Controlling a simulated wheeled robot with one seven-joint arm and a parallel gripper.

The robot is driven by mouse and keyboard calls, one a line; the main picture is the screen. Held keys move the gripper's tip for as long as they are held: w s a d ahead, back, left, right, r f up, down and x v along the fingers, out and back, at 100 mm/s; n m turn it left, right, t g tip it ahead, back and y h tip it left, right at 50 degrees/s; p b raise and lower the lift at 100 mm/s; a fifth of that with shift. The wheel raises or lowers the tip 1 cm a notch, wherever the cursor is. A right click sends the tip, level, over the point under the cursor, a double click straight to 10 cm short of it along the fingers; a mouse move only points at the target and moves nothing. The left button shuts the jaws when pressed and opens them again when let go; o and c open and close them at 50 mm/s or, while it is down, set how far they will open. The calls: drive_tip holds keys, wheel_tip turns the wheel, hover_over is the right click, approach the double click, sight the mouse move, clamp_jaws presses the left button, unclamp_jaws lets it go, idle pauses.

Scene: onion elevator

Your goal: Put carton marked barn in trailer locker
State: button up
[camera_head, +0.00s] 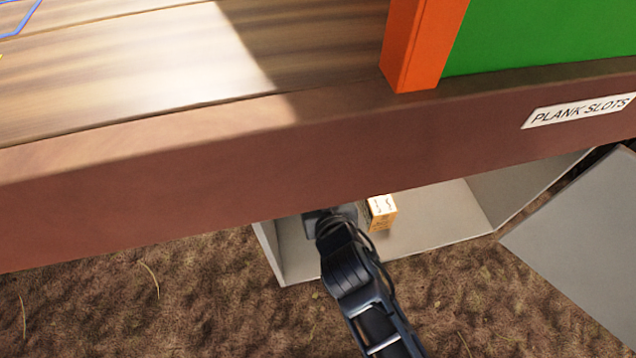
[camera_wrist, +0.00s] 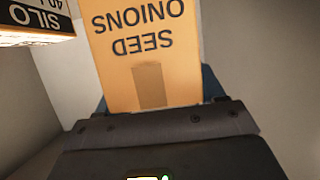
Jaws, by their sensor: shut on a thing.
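My gripper (camera_head: 334,217) is inside the open grey locker (camera_head: 438,222) under the trailer's edge. In the wrist view my gripper (camera_wrist: 165,108) is shut on an orange-tan carton (camera_wrist: 140,58), printed SEED ONIONS, upside down in the picture. No barn mark shows on the face in view. Whether the held carton rests on the locker floor I cannot tell. A second carton (camera_wrist: 36,22), marked SILO, is beside it at the upper left. A small carton (camera_head: 382,212) stands right of my gripper in the head view; its print is too small to read.
The trailer's brown side beam (camera_head: 200,195) overhangs the locker and hides its upper part. The locker's grey door (camera_head: 585,250) is swung open at the right. Bare soil (camera_head: 130,300) lies in front.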

drive_tip(key=shift+f+b, duration=2.35)
drive_tip(key=shift+f, duration=0.7)
drive_tip(key=shift+f+b, duration=0.5)
drive_tip(key=shift+f, duration=0.05)
drive_tip(key=o, duration=1.6)
drive_tip(key=shift+o, duration=0.2)
drive_tip(key=shift+s, duration=0.15)
